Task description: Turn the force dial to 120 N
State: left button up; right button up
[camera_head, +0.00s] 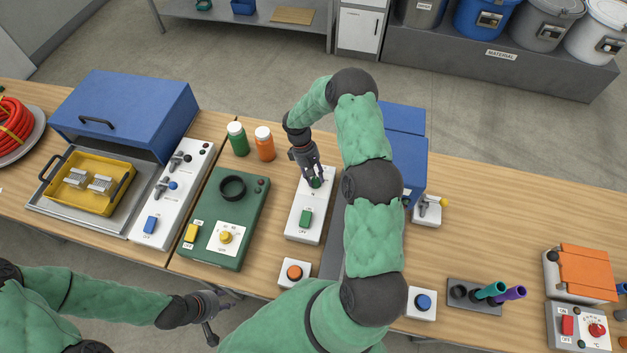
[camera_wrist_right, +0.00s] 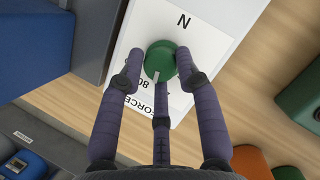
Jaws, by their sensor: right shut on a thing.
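The force dial is a green round knob (camera_wrist_right: 160,60) with a pale pointer mark, on a white panel. In the right wrist view the panel (camera_wrist_right: 213,45) carries the letters N and FORCE and a number 80. My right gripper (camera_wrist_right: 158,68) has its purple fingers closed around the knob. In the head view my right gripper (camera_head: 315,180) reaches down onto the far end of the white control box (camera_head: 308,232), hiding most of the dial. A green switch (camera_head: 305,219) marked OFF sits nearer on that box. My left gripper (camera_head: 212,320) hangs at the lower left, away from the box; its jaws are unclear.
A green box (camera_head: 258,190) with a black ring stands left of the white box. Green (camera_head: 237,139) and orange (camera_head: 264,144) bottles stand behind it. A blue machine (camera_head: 412,160) is just right of my right arm. An orange button box (camera_head: 294,273) sits in front.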

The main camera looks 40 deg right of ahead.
jog(key=m+b, duration=0.1)
jog(key=s+m+y, duration=0.1)
jog(key=m, duration=0.1)
jog(key=shift+f+b, duration=0.35)
jog(key=shift+b, duration=0.05)
jog(key=m+y+b, duration=0.1)
jog(key=m, duration=0.2)
jog(key=shift+m+y, duration=0.3)
jog(key=m+t+y+b, duration=0.1)
jog(key=m, duration=0.2)
jog(key=shift+r, duration=0.1)
jog(key=shift+m+t+y+b, duration=0.35)
jog(key=shift+m+t+y, duration=0.05)
jog(key=shift+m, duration=1.1)
jog(key=o, duration=1)
jog(key=shift+a, duration=0.1)
jog(key=shift+o, duration=0.5)
